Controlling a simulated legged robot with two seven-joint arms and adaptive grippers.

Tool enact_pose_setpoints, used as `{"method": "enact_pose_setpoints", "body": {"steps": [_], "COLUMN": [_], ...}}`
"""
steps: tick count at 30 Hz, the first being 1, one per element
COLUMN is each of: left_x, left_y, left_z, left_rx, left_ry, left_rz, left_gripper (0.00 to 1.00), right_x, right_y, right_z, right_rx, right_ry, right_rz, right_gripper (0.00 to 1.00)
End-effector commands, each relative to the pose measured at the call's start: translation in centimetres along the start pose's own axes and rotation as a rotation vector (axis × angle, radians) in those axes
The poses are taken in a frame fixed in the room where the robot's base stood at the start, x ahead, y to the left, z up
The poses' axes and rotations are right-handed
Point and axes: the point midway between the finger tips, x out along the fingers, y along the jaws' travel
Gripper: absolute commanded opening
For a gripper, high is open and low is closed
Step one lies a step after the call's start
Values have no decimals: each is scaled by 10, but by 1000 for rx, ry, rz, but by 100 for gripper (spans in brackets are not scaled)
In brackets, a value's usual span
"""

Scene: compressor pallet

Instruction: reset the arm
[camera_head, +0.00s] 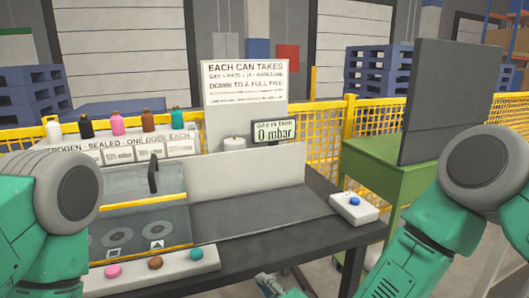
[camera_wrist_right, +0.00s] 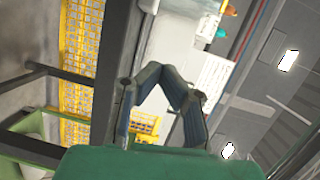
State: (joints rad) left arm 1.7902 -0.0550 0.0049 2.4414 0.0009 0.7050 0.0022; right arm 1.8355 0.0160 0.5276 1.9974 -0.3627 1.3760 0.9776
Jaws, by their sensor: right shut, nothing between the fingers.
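My right arm (camera_head: 410,262) comes in from the right, bent, in teal and grey. My right gripper (camera_head: 268,284) shows only in part at the bottom edge of the head view, in front of the dark table. In the right wrist view the right gripper (camera_wrist_right: 168,84) has its fingers together with nothing between them. My left arm (camera_head: 40,225) fills the left edge of the head view, and its gripper is out of the picture.
The dark table (camera_head: 322,228) holds a panel with coloured buttons (camera_head: 155,263), a tray with round marks (camera_head: 160,233), a blue-button box (camera_head: 354,203) and a gauge reading 0 mbar (camera_head: 275,131). Several bottles (camera_head: 118,124) stand behind. A green stand (camera_head: 385,170) is at right.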

Motion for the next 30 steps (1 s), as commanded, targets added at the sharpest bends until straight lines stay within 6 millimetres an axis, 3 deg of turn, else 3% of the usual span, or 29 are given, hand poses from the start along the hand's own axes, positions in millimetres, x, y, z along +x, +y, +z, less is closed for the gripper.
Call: {"method": "enact_pose_setpoints", "body": {"steps": [8, 14, 17, 21, 24, 27, 30], "left_x": [0, 0, 0, 0, 0, 0, 0], "left_y": [0, 0, 0, 0, 0, 0, 0], "left_z": [0, 0, 0, 0, 0, 0, 0], "left_rx": [-1, -1, -1, 0, 0, 0, 0], "left_ry": [0, 0, 0, 0, 0, 0, 0], "left_rz": [0, 0, 0, 0, 0, 0, 0], "left_gripper": [68, 68, 68, 68, 68, 68, 68], "right_x": [-38, -91, -136, -227, -290, -340, -372], "right_y": [61, 123, 161, 212, 231, 239, 241], "right_z": [2, -4, -9, -21, -29, -36, -39], "right_rx": [-166, -336, -449, -621, -709, -761, -786], "right_ry": [-51, -133, -209, -375, -506, -617, -696], "right_rz": [211, 442, 603, 881, 1048, 1171, 1247], "right_gripper": [0, 0, 0, 0, 0, 0, 0]}}
